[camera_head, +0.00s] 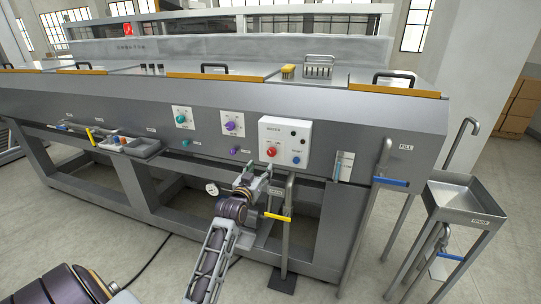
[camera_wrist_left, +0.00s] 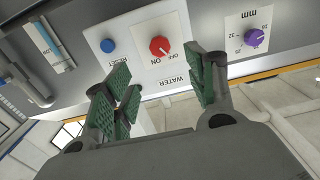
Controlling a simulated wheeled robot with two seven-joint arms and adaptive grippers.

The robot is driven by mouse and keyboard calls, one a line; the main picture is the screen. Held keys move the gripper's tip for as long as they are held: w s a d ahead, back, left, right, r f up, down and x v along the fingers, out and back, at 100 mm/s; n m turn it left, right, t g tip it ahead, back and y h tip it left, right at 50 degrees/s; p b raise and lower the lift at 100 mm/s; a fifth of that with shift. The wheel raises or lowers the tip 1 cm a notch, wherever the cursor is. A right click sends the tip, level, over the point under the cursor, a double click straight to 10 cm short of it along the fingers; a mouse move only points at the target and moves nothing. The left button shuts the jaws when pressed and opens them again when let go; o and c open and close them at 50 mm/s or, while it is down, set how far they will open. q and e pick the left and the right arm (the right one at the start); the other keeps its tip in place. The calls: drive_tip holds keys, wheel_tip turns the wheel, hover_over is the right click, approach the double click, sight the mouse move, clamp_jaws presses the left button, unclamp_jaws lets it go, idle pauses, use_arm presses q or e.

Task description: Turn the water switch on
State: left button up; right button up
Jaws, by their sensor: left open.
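The water switch is a red round knob (camera_head: 272,151) on a white panel (camera_head: 285,142) labelled WATER, on the front of the grey machine. In the left wrist view the red knob (camera_wrist_left: 159,46) shows upside down with OFF and ON labels beside it; I cannot tell for sure where it points. A blue RESET button (camera_wrist_left: 108,46) sits beside it on the panel. My left gripper (camera_head: 258,176) is just below the panel in the head view. In the left wrist view its green-padded fingers (camera_wrist_left: 165,85) are spread and empty, apart from the knob. My right gripper is not in view.
Teal (camera_head: 183,117) and purple (camera_head: 233,123) dials are left of the panel. A pipe with a yellow handle (camera_head: 278,216) stands right of my left gripper. A blue-handled valve (camera_head: 390,182) and a grey sink (camera_head: 465,199) are farther right.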

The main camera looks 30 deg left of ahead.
sight(271, 153)
use_arm(q)
drive_tip(key=shift+p+x, duration=0.45)
drive_tip(key=shift+x, duration=6.05)
drive_tip(key=shift+d+r, duration=0.1)
drive_tip(key=shift+c, duration=0.4)
drive_tip(key=c, duration=1)
